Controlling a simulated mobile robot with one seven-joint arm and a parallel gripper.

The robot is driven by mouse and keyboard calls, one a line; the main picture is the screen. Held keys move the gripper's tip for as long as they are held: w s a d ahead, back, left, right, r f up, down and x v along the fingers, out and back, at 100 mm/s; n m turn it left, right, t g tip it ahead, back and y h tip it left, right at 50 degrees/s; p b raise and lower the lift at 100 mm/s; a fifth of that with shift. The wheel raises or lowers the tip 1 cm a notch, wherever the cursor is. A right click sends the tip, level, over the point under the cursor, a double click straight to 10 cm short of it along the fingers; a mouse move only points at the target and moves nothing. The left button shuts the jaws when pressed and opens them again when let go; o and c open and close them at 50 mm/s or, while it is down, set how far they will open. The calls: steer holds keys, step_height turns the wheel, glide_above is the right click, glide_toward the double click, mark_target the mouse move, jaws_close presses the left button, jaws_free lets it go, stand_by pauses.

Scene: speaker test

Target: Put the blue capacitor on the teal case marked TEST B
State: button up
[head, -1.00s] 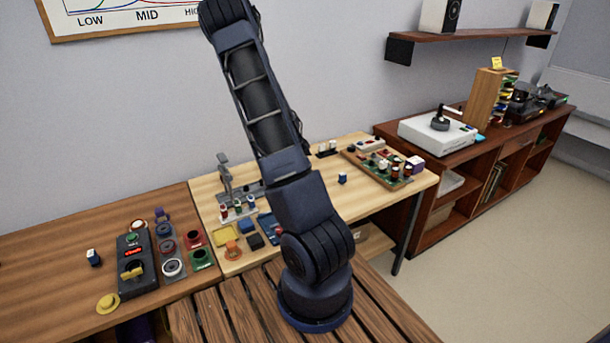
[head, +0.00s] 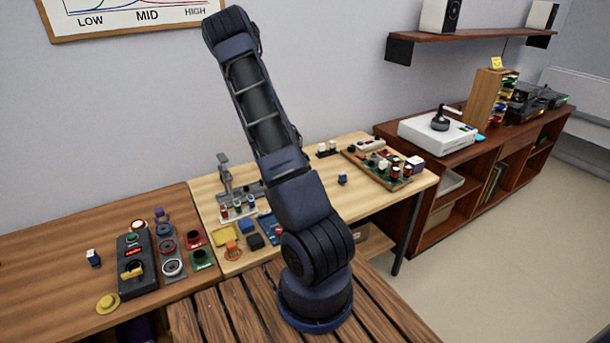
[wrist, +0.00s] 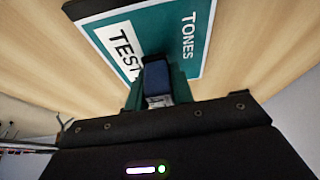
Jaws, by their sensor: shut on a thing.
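In the wrist view a dark blue capacitor (wrist: 157,78) with a pale lower end is held between the fingers of my gripper (wrist: 158,92), which is shut on it. Behind it is a teal case (wrist: 206,22) with a white label reading TEST and the word TONES. The capacitor overlaps the end of the label, so the letter after TEST is hidden. The capacitor appears in front of the case; I cannot tell whether they touch. In the head view my arm rises, and I cannot make out the gripper there.
The case is over a light wood surface (wrist: 265,45). In the head view, another blue block (head: 342,179) stands on the pale table by a board of parts (head: 358,160). A blue-and-white block (head: 94,258) stands on the left table near a dark control box (head: 133,290).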

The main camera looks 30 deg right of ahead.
steer(key=o, duration=1)
steer(key=v, duration=1.2)
steer(key=s+a+r+n+t+y, duration=0.15)
steer(key=s+a+r+n, duration=0.25)
steer(key=s+a+r, duration=0.4)
steer(key=s+a+r+n+t+y, duration=0.1)
steer(key=s+a+r+n+y, duration=0.2)
steer(key=a+r+n, duration=0.55)
steer(key=s+a+r+n, duration=0.1)
steer(key=s+a+r, duration=0.1)
steer(key=s+r, duration=0.2)
steer(key=s+a+r+n+t, duration=0.1)
steer(key=s+r, duration=0.3)
steer(key=s, duration=0.4)
steer(key=s+a+r+n+t, duration=0.1)
steer(key=s+a+r+n, duration=0.2)
steer(key=s, duration=0.3)
steer(key=shift+s+a+r+n, duration=0.25)
steer(key=shift+s+a+r, duration=0.05)
steer(key=shift+a+r, duration=0.25)
